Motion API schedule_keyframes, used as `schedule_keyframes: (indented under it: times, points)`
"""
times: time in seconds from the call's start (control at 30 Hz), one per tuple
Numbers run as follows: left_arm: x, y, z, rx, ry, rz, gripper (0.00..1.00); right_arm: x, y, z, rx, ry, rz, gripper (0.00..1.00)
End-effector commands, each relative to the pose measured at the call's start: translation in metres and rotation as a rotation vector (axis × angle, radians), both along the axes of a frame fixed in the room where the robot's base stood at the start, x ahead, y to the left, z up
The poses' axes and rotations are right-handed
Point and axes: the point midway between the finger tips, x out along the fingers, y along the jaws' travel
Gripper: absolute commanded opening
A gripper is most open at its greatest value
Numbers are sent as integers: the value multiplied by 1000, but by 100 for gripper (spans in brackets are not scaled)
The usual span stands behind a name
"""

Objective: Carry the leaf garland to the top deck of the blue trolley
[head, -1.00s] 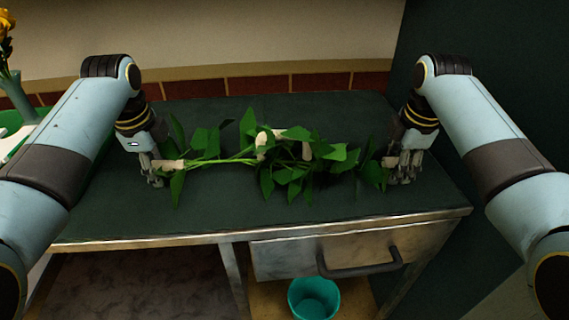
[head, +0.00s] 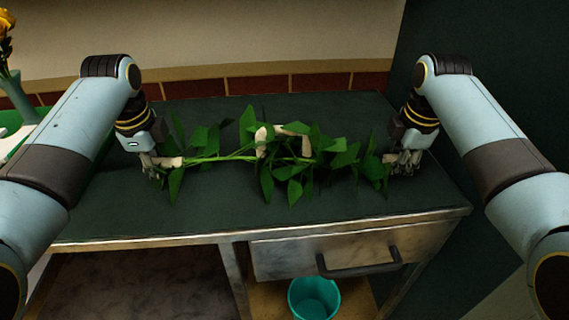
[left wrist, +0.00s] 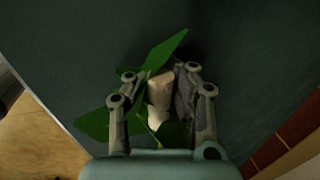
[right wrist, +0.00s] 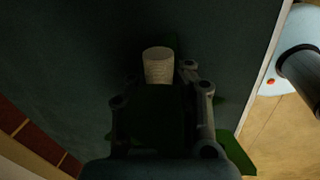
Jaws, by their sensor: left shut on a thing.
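The leaf garland (head: 290,170) is a green leafy strand with cream pieces. It stretches across the dark green worktop between my two grippers. My left gripper (head: 157,167) is shut on its left end, at a cream piece (left wrist: 158,88) seen between the fingers in the left wrist view. My right gripper (head: 402,163) is at its right end. In the right wrist view a cream end piece (right wrist: 158,65) shows at the fingers, but the dark view hides whether they grip it. The blue trolley cannot be made out.
The worktop (head: 110,215) is otherwise bare in front of the garland. Below its front edge are a drawer with a dark handle (head: 360,268) and a teal bucket (head: 314,298). A vase with yellow flowers (head: 14,85) stands at the far left. A wall closes off the back.

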Motion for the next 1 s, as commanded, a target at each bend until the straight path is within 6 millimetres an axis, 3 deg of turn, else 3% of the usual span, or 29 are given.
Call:
schedule_keyframes:
  times: [0.47,1.0]
  points:
    - [1,0,4,-1,-3,0,0,1,0,4,0,-3,0,0]
    - [3,0,56,-1,-11,0,0,3,0,56,0,-11,0,0]
